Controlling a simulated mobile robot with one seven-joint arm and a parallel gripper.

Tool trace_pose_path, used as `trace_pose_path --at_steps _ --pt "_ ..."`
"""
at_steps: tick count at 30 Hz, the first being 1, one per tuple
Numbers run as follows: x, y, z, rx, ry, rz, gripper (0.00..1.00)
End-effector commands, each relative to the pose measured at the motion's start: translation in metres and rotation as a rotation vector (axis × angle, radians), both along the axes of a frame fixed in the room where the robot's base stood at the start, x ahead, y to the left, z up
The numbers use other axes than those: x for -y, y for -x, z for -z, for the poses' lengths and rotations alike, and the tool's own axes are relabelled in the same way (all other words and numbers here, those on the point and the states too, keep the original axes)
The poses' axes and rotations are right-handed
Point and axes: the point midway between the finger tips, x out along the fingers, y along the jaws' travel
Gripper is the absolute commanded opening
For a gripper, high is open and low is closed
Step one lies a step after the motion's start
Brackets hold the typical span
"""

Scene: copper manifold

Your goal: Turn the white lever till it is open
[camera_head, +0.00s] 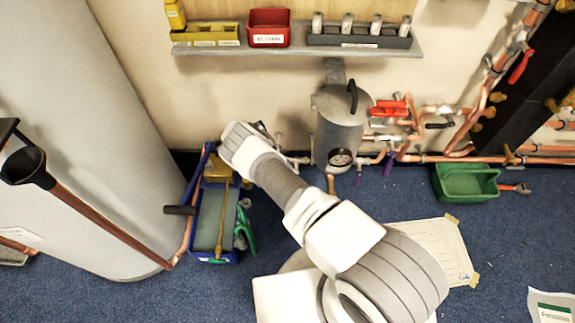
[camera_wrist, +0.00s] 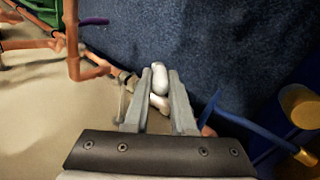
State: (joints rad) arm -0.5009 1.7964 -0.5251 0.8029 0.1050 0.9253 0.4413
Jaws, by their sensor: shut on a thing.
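The white lever (camera_wrist: 160,78) shows in the wrist view as a rounded white bar between my fingertips, with a second white piece just below it. My gripper (camera_wrist: 160,72) is shut on the lever, one finger at each side. The lever sits near a short copper pipe with a fitting (camera_wrist: 128,82) beside the wall. How far the lever is turned I cannot tell.
A blue toolbox (camera_head: 199,254) stands left of my arm; its blue handle (camera_wrist: 250,130) shows close to the right finger. Copper pipes (camera_wrist: 71,40) and a purple lever (camera_wrist: 93,21) lie left. A shelf (camera_head: 290,51) hangs above.

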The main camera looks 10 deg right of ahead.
Motion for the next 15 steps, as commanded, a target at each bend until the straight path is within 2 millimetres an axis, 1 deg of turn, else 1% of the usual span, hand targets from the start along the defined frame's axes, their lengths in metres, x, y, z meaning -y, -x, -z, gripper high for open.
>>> trace_pose_path --at_steps 6,15 --pt "-0.0022 -0.0003 0.003 -0.011 0.055 -0.001 0.0" --pt "-0.0029 -0.0006 0.0037 -0.017 0.087 0.0 0.0"
